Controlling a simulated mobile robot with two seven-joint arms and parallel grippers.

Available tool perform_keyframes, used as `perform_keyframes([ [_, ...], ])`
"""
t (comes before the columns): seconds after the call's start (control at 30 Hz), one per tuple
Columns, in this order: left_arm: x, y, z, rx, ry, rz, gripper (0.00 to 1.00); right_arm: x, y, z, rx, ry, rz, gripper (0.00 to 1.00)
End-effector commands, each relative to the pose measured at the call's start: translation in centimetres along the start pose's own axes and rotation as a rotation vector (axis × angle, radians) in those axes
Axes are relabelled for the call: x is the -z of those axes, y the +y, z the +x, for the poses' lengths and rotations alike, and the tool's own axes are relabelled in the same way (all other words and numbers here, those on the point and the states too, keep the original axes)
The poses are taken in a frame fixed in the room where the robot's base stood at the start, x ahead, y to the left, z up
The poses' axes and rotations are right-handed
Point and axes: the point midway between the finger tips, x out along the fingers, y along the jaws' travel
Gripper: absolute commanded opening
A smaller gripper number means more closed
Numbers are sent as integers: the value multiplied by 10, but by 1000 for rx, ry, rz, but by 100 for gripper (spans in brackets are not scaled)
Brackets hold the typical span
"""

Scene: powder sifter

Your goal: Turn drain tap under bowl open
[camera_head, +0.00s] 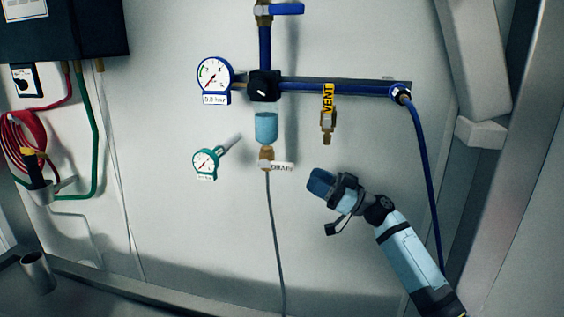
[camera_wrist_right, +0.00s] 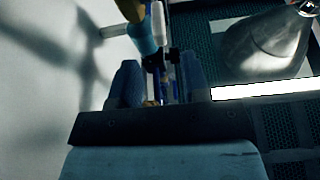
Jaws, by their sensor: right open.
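The pale blue bowl (camera_head: 266,127) hangs below the dark regulator on the wall panel. Under it sits the brass drain tap (camera_head: 266,158), with a white labelled handle (camera_head: 283,166) sticking out level to the right. A thin grey hose runs straight down from the tap. My right gripper (camera_head: 321,183) is right of and a little below the handle, apart from it in the picture. In the right wrist view its two fingers (camera_wrist_right: 158,80) stand apart. A pale blue, bowl-like part (camera_wrist_right: 146,38) shows beyond the fingers there; the tap's handle is hard to make out. My left gripper is not in view.
A brass vent valve (camera_head: 328,122) with a yellow tag hangs above my right gripper. A teal gauge (camera_head: 206,162) is left of the tap, and a white-faced gauge (camera_head: 214,75) is higher up. A blue hose (camera_head: 425,160) runs down on the right. The panel below the tap is mostly clear.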

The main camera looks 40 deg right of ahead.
Motion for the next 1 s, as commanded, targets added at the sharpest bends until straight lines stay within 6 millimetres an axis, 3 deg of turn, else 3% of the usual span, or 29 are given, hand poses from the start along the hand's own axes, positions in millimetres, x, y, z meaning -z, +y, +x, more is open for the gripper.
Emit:
perform_keyframes([
  [0.2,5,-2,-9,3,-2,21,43,4,0,49,1,0,0,43],
  [0.4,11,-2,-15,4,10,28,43,2,0,78,0,-1,0,43],
  [0.6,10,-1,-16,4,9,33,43,0,0,89,-1,-2,-1,43],
  [0.87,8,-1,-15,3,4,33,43,-1,0,90,-1,-2,0,43],
  [1.0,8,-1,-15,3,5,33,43,-1,0,90,-1,-1,0,10],
])
